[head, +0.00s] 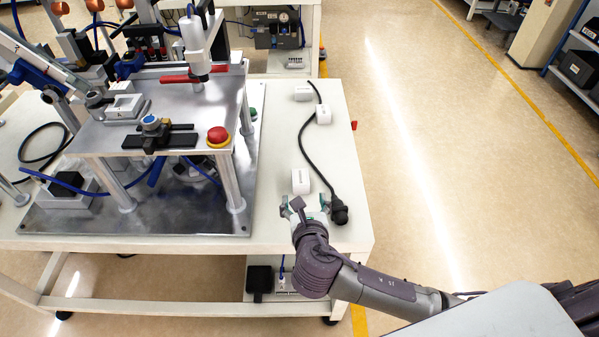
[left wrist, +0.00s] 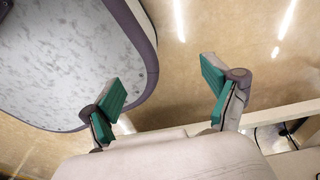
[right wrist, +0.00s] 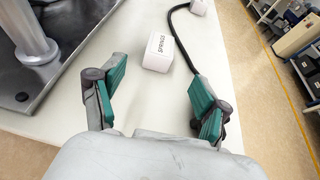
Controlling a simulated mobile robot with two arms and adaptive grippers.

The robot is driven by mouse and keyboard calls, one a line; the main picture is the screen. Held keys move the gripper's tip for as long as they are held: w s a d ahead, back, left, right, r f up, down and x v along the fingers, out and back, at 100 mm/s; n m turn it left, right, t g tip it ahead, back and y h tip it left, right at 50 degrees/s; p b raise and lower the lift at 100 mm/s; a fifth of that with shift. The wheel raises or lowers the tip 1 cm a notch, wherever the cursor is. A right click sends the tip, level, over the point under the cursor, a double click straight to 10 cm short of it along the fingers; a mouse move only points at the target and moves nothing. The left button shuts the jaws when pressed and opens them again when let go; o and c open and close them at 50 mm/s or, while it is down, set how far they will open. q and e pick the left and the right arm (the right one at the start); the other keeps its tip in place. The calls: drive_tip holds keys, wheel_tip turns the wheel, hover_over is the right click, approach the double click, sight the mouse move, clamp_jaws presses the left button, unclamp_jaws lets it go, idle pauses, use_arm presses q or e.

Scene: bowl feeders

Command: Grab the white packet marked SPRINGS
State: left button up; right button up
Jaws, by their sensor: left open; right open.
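The white packet marked SPRINGS (right wrist: 158,52) lies on the white table top. Its dark lettering reads clearly in the right wrist view, and it also shows in the head view (head: 301,181) just beyond my right gripper. My right gripper (head: 308,205) is open at the table's near right part. In the right wrist view its green pads (right wrist: 158,100) are wide apart, and the packet lies ahead of them, roughly between their lines, untouched. My left gripper (left wrist: 165,90) is open and empty, over floor and a grey speckled surface; it is not in the head view.
A black cable (head: 308,143) with a plug (head: 339,212) runs right of the packet. Two more white packets (head: 323,114) (head: 303,93) lie farther back. A metal fixture with a red button (head: 217,135) stands on the left.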

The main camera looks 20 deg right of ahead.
sight(302, 184)
drive_tip(key=x, duration=0.5)
drive_tip(key=shift+w+d+f, duration=0.1)
drive_tip(key=shift+w+f, duration=0.1)
drive_tip(key=shift+w, duration=0.15)
drive_tip(key=shift+w+f, duration=0.15)
drive_tip(key=shift+w, duration=0.2)
drive_tip(key=shift+w+d+f, duration=0.2)
drive_tip(key=shift+w, duration=0.35)
drive_tip(key=x, duration=0.3)
drive_tip(key=shift+w+f, duration=0.15)
drive_tip(key=shift+w, duration=0.15)
drive_tip(key=shift+w+d+f, duration=0.15)
drive_tip(key=shift+w, duration=0.15)
use_arm(q)
drive_tip(key=shift+s+a+f, duration=0.2)
drive_tip(key=shift+s+f, duration=0.1)
drive_tip(key=shift+s, duration=0.4)
drive_tip(key=shift+s, duration=0.15)
use_arm(e)
drive_tip(key=shift+s, duration=0.1)
drive_tip(key=shift+c, duration=0.3)
